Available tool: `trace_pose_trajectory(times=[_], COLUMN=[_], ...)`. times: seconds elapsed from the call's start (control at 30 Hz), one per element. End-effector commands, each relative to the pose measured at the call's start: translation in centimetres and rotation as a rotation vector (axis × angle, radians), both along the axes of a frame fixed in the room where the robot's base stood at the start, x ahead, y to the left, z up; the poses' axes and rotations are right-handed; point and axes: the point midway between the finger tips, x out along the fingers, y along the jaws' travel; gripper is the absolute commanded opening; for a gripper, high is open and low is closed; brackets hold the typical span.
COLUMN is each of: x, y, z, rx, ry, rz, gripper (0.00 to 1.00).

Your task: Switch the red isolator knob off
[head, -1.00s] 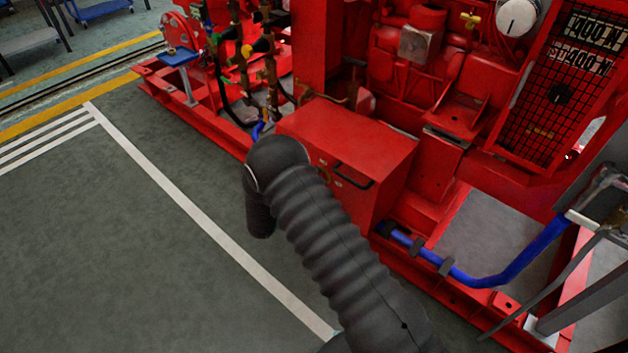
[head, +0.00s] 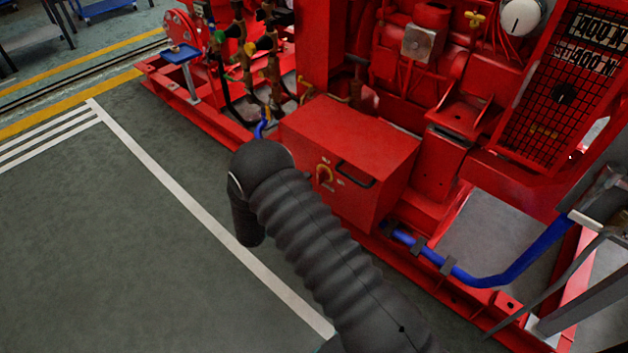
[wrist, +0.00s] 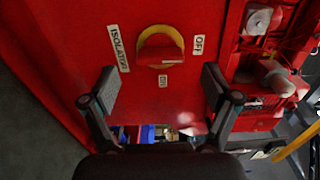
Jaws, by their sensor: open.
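The red isolator knob (wrist: 160,49) sits on a yellow ring on a red box panel in the wrist view. An "ISOLATOR" label (wrist: 118,48) is left of it, "OFF" (wrist: 199,45) right of it and "ON" (wrist: 163,81) below it. I cannot tell surely which label the knob points to. My gripper (wrist: 160,84) is open and empty, its fingers spread below and to either side of the knob, apart from it.
A blue hose (head: 480,278) runs along the red skid at right. Red engine parts and a mesh guard (head: 560,90) stand behind. The grey floor (head: 120,240) at left is clear.

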Motion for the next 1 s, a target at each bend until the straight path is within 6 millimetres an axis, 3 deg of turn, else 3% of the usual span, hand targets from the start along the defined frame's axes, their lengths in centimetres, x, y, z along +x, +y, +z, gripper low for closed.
trace_pose_trajectory(times=[0.2,0.4,1.0], x=[-3.4,-5.2,-5.7], y=[2.7,4.1,4.5], z=[0.0,0.0,0.0], rx=[-0.001,0.000,0.000], ry=[0.001,0.000,0.000], rz=[0.004,0.002,0.000], gripper=[0.88,0.88,0.88])
